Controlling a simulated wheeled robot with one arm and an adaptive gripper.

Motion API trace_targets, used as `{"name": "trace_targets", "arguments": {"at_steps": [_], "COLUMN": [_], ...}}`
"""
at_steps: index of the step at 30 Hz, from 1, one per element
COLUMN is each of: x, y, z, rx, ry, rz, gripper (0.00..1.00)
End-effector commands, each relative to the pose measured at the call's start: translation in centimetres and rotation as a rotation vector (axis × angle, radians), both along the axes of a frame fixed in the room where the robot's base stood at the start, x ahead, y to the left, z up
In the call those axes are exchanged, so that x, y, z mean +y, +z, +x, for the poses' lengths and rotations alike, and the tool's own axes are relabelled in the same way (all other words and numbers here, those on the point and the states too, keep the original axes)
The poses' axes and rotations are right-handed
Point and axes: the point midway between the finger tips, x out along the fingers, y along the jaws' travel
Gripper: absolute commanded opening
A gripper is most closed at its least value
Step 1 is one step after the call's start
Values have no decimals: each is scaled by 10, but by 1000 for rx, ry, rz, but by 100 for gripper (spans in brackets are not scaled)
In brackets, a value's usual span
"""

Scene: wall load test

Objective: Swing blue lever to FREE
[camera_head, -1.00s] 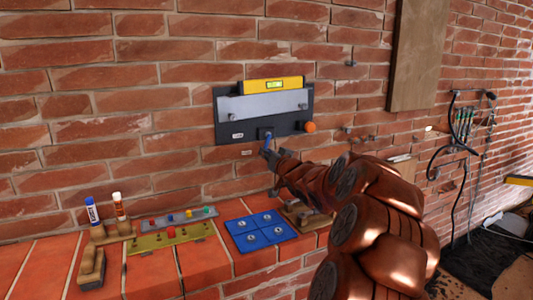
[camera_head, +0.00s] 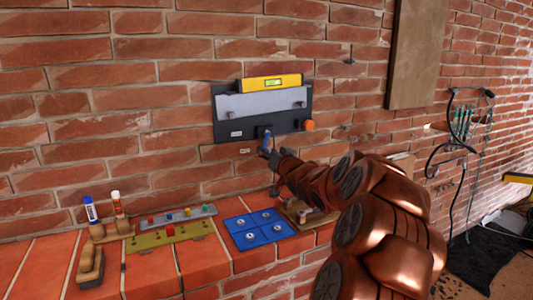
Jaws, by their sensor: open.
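The blue lever (camera_head: 266,140) hangs from a small dark mount at the lower edge of a dark wall panel (camera_head: 226,127). It points down and is slightly tilted. My gripper (camera_head: 271,157) is open at the lever's lower end, just below the panel. I cannot tell whether its fingers touch the lever. A small white label (camera_head: 236,134) sits on the panel left of the lever, and another (camera_head: 244,151) is on the wall below; their words are too small to read.
A yellow spirit level (camera_head: 272,84) sits atop the panel's grey plate (camera_head: 260,104). An orange knob (camera_head: 308,125) is at its right. The ledge below holds a blue tile board (camera_head: 258,229), a green strip (camera_head: 170,236) and upright tubes (camera_head: 91,209). Cables hang farther right (camera_head: 433,147).

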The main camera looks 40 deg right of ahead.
Motion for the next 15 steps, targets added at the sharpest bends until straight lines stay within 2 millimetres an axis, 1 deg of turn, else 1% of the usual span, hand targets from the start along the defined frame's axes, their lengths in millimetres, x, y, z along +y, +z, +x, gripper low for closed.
{"name": "trace_targets", "arguments": {"at_steps": [15], "x": [28], "y": [2], "z": [-78], "rx": [-3], "ry": [-1], "rz": [-2], "gripper": [45]}}
